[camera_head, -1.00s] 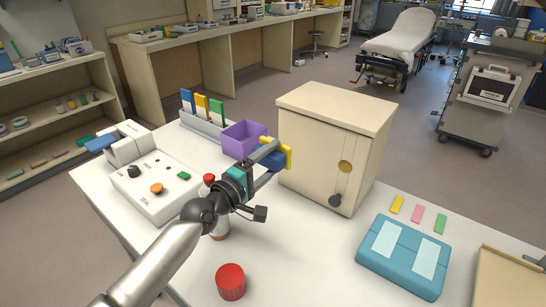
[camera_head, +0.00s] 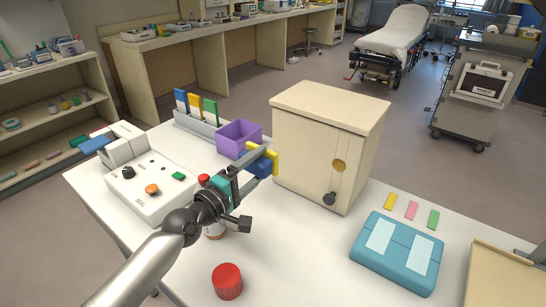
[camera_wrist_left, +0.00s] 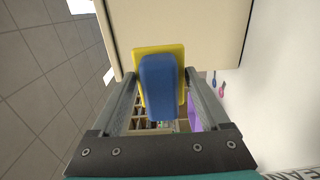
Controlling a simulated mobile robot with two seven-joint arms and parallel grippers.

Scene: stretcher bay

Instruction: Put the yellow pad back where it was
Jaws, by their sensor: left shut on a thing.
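My left gripper (camera_head: 262,160) is shut on a blue block (camera_wrist_left: 158,85) that is backed by a yellow pad (camera_wrist_left: 141,50). In the left wrist view the blue block lies between the two fingers, with the yellow pad just beyond it. In the head view the yellow pad (camera_head: 275,157) is held above the table, at the left edge of the cream cabinet (camera_head: 325,150) and right of the purple bin (camera_head: 238,138). Whether the pad touches the cabinet I cannot tell. My right gripper is not in view.
A rack with blue, yellow and green panels (camera_head: 196,106) stands behind the purple bin. A white control box (camera_head: 150,180) is at left. A red-topped round thing (camera_head: 227,281) is in front. A teal case (camera_head: 396,255) and small coloured strips (camera_head: 411,210) lie at right.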

